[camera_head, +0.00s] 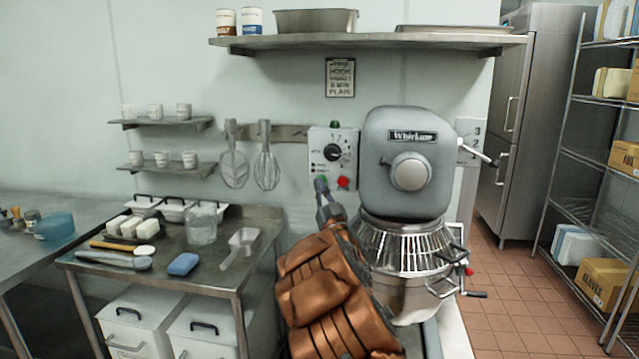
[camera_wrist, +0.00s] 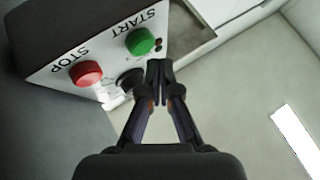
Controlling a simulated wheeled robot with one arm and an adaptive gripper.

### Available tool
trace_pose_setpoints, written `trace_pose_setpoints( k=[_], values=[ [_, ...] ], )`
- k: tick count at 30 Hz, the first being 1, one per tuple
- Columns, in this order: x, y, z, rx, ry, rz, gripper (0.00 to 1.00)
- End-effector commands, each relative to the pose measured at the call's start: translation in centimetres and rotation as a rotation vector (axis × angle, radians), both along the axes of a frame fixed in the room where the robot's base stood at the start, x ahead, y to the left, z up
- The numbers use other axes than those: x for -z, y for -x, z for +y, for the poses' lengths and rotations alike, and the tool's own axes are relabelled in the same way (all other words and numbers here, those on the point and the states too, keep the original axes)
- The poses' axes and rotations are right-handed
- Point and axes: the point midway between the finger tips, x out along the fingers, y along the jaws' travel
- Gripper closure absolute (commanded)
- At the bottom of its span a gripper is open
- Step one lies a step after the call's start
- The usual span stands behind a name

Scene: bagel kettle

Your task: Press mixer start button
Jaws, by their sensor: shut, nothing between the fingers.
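The mixer (camera_head: 405,170) is a grey machine with a wire bowl guard and a steel bowl. Its white control box (camera_head: 325,143) hangs on the wall just left of it, with a black dial. The green start button (camera_wrist: 140,41), labelled START, shows in the wrist view, with the red stop button (camera_wrist: 86,73) to its left. My gripper (camera_wrist: 158,68) is shut and empty, its tips beside the green button at lower right. I cannot tell whether they touch the box. In the head view my gripper (camera_head: 320,186) partly covers the green button; the red one (camera_head: 343,183) stays visible.
A steel table (camera_head: 225,262) at left holds a scoop (camera_head: 240,245), a blue sponge (camera_head: 183,264) and tubs. A whisk (camera_head: 266,165) hangs left of the control box. A wall shelf (camera_head: 370,40) runs above. Tiled floor (camera_head: 515,285) at right is clear.

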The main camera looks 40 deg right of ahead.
Motion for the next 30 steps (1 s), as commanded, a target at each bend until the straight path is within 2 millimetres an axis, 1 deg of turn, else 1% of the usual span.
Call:
trace_pose_setpoints(
  k=[16, 30],
  values=[
    [0.01, -0.03, -0.04, 0.000, 0.000, 0.000, 1.00],
    [0.05, -0.65, -0.71, 0.000, 0.000, 0.001, 1.00]
  ],
)
